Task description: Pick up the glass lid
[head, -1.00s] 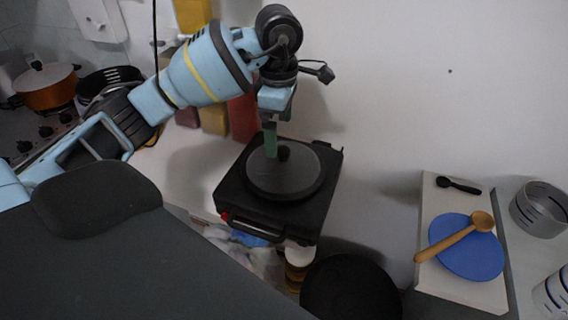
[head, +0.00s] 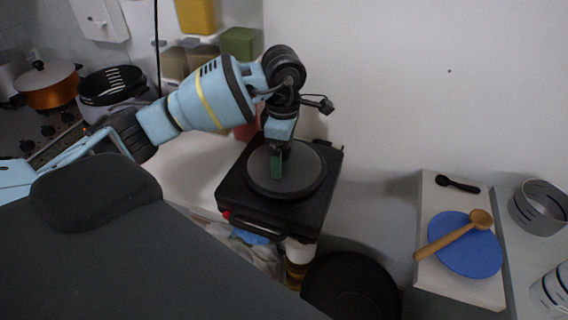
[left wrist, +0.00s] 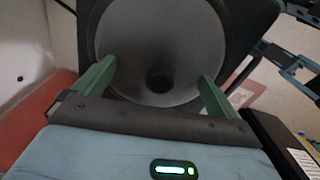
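The glass lid (head: 307,172) is a dark grey disc lying flat on a black hot plate (head: 240,196). My left gripper (head: 277,165) points down over the lid in the head view and hides the knob there. In the left wrist view its two green fingers (left wrist: 157,72) are spread apart, with the knob showing in the gap between them. I see no contact with the knob. My right gripper is not in view.
The wall stands close behind the hot plate. Coloured dispensers (head: 239,42) are at the back, left of it. A white board (head: 432,195) at the right holds a blue plate (head: 474,258) and wooden spoon (head: 447,241). An orange pot (head: 50,88) is far left.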

